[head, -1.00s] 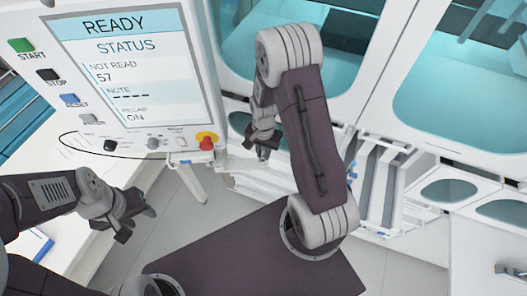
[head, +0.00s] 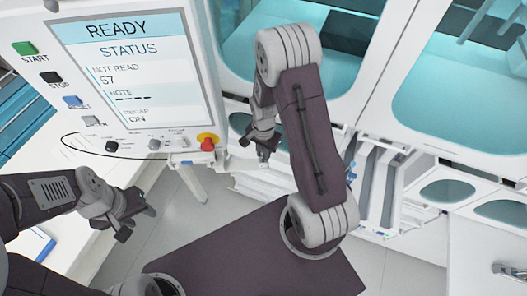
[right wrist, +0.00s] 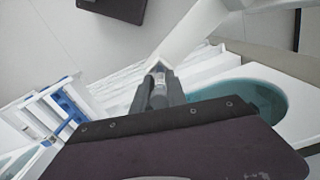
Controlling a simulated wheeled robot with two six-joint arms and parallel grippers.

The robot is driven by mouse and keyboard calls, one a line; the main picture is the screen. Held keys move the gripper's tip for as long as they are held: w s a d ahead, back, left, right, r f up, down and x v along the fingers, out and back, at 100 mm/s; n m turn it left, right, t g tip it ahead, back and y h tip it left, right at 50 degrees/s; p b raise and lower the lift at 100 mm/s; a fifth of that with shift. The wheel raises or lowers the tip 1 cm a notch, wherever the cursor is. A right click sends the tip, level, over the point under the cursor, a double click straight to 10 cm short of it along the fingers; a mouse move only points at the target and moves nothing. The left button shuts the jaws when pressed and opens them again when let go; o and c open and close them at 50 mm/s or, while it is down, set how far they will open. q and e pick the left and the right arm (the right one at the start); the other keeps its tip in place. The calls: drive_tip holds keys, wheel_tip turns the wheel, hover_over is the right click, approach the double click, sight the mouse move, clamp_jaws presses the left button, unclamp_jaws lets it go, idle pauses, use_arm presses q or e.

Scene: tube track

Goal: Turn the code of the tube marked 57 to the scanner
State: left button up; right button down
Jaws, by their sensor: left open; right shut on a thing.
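My right gripper (head: 262,143) hangs in front of the white machine, just right of the control panel's red knob. It is shut on a small pale tube (head: 264,156), mostly hidden by the fingers. In the right wrist view the fingers (right wrist: 158,88) close around a pale, clear-looking piece (right wrist: 158,68). No number or code can be read on it. The screen (head: 125,70) reads READY, NOT READ 57, a NOTE line of dashes and RECAP ON. My left gripper (head: 134,215) is open and empty at the lower left. The scanner cannot be made out.
The control panel (head: 212,100) carries START, STOP and other buttons and a red knob (head: 207,142). White slotted racks (head: 375,185) stand right of my right arm. The right wrist view shows a white frame with blue parts (right wrist: 68,105) and a white post (right wrist: 195,30).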

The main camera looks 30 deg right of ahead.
drive_tip(key=shift+m, duration=0.6)
drive_tip(key=m, duration=0.3)
drive_tip(key=shift+m, duration=0.3)
drive_tip(key=shift+r+m+p, duration=0.1)
drive_tip(key=shift+m+p, duration=0.3)
drive_tip(key=shift+m, duration=0.2)
drive_tip(key=shift+f, duration=0.3)
